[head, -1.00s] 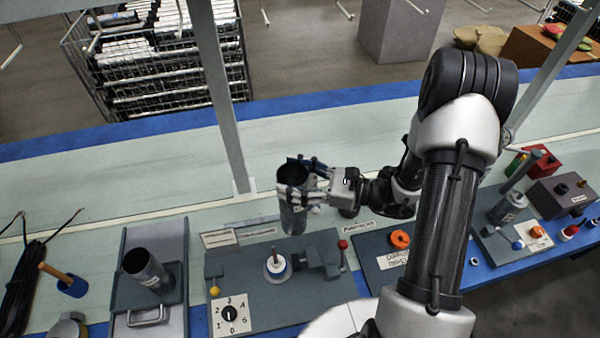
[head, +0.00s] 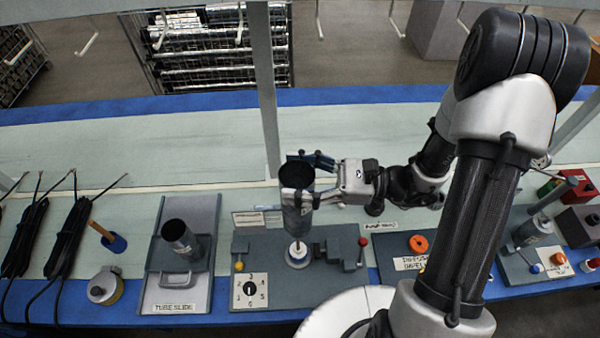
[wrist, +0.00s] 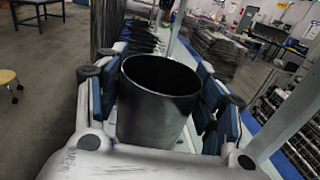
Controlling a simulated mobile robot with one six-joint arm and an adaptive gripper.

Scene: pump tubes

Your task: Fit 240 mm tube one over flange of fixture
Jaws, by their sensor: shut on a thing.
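My gripper (head: 312,180) is shut on a dark grey metal tube (head: 297,216), held upright by its upper part. In the wrist view the tube (wrist: 155,105) stands between both fingers, its open top showing. The tube hides the flange's upper part. I cannot tell whether they touch. A second tube (head: 181,241) leans in the grey tube slide (head: 178,280) to the left.
A numbered dial (head: 249,290) and a yellow knob (head: 239,265) sit left of the flange. A grey clamp block (head: 340,250) and a red-topped lever (head: 363,243) stand right of it. A grey post (head: 266,100) rises behind the tube. Black cables (head: 68,238) lie far left.

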